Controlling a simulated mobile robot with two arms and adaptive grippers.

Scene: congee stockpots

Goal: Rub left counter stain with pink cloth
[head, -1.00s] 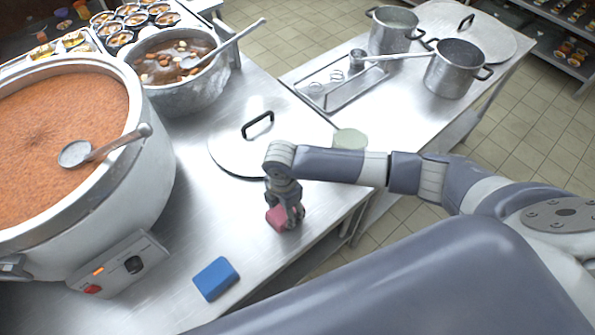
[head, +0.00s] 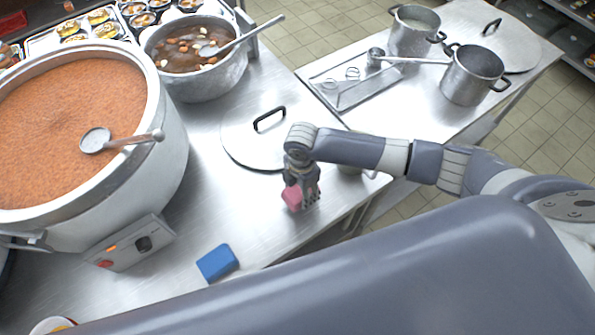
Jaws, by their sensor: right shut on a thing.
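My right gripper (head: 303,192) points down over the left steel counter (head: 225,195), near its right edge. It is shut on the pink cloth (head: 292,197), whose folded edge shows at the left of the fingers. The cloth is low at the counter; I cannot tell whether it touches the surface. No stain shows clearly; the gripper and cloth hide the patch under them. My left gripper is not in view.
A large pot of orange congee (head: 80,125) with a ladle stands at the left. A blue sponge (head: 217,263) lies near the front edge. A lid (head: 262,140) lies just behind my gripper. A stew pot (head: 197,85) stands behind. Another counter (head: 425,105) holds pots.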

